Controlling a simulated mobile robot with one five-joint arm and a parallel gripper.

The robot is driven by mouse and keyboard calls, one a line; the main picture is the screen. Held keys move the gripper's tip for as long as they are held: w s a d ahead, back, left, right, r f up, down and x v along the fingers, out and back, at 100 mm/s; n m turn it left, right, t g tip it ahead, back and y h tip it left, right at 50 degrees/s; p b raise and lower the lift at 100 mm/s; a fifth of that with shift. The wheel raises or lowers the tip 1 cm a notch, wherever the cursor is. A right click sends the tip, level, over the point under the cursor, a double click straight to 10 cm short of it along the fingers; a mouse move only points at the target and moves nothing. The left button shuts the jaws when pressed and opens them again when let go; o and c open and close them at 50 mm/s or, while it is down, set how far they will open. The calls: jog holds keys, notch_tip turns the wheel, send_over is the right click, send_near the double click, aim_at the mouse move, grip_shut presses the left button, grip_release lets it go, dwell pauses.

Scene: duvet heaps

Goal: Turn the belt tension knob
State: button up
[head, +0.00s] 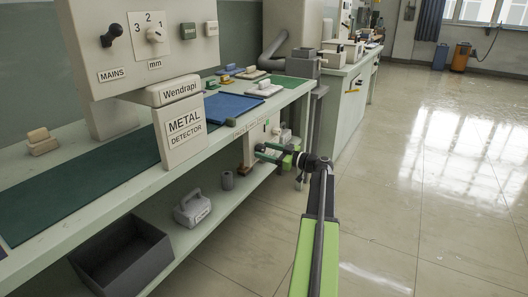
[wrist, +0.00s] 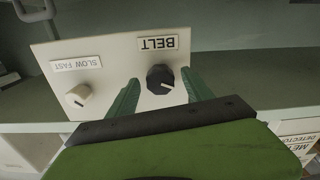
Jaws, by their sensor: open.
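A cream knob (wrist: 78,95) sits on the same panel to the left, under a label reading SLOW FAST. In the head view my gripper (head: 262,152) is low at the bench front, by a pale panel (head: 257,138); the black knob cannot be made out there.
A metal detector unit (head: 183,135) with MAINS and mm knobs stands on the bench (head: 60,200). A dark crate (head: 120,255) and a grey handled case (head: 192,208) are on the lower shelf. The floor to the right is clear.

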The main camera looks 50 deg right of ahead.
jog(key=shift+w+a, duration=0.1)
jog(key=shift+w, duration=0.2)
grip_shut()
